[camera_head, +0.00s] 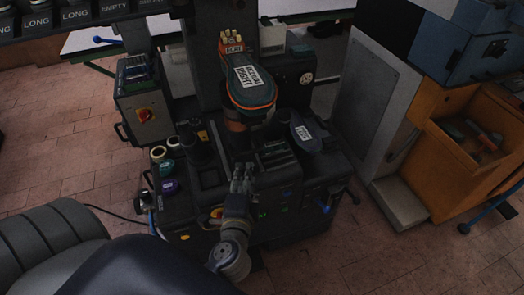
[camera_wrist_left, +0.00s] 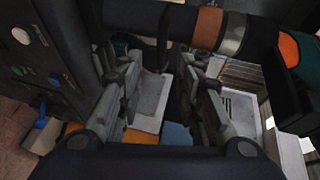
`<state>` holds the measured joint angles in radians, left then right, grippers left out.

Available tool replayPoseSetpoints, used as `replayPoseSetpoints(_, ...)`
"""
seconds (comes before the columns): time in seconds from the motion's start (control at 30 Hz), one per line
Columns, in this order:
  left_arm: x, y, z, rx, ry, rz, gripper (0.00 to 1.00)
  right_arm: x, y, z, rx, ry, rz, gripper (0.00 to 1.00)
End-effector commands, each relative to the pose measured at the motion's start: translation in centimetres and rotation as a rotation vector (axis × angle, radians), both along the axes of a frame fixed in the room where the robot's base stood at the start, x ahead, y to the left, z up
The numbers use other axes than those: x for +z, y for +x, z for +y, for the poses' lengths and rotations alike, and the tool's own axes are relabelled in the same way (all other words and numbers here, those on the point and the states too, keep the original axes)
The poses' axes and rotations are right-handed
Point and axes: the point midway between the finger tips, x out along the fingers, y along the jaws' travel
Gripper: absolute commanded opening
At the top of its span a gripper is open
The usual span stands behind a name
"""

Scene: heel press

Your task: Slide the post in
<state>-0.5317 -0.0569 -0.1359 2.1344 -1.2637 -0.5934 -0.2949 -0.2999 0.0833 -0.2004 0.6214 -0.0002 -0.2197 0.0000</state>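The post (camera_head: 237,126) appears to be the dark round bar with an orange band under the green, orange-edged shoe-shaped form (camera_head: 251,88). In the left wrist view the post (camera_wrist_left: 215,28) crosses the top, with orange and silver bands, just beyond the fingertips. My left gripper (camera_head: 242,174) is over the front of the dark press (camera_head: 208,178), below the post in the head view. In the left wrist view my left gripper (camera_wrist_left: 160,75) has its fingers apart with nothing between them. The post's far end is hidden. My right gripper is not in view.
A dark oval plate with a label (camera_head: 303,132) sits right of the post. Several rolls (camera_head: 165,165) stand on the press's left side. A control box with a red knob (camera_head: 143,100) is at the left.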

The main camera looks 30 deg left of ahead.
Motion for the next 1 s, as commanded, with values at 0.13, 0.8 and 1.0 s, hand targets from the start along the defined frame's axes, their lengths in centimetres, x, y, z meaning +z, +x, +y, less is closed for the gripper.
replayPoseSetpoints(0.13,0.2,0.9,0.5,0.002,0.007,-0.004,0.33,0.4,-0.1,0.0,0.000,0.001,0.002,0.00)
replayPoseSetpoints(0.8,-1.8,9.2,4.6,0.000,0.002,-0.004,0.33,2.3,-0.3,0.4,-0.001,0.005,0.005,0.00)
replayPoseSetpoints(1.0,-1.9,9.4,4.7,0.000,0.001,-0.003,0.33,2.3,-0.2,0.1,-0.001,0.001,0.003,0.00)
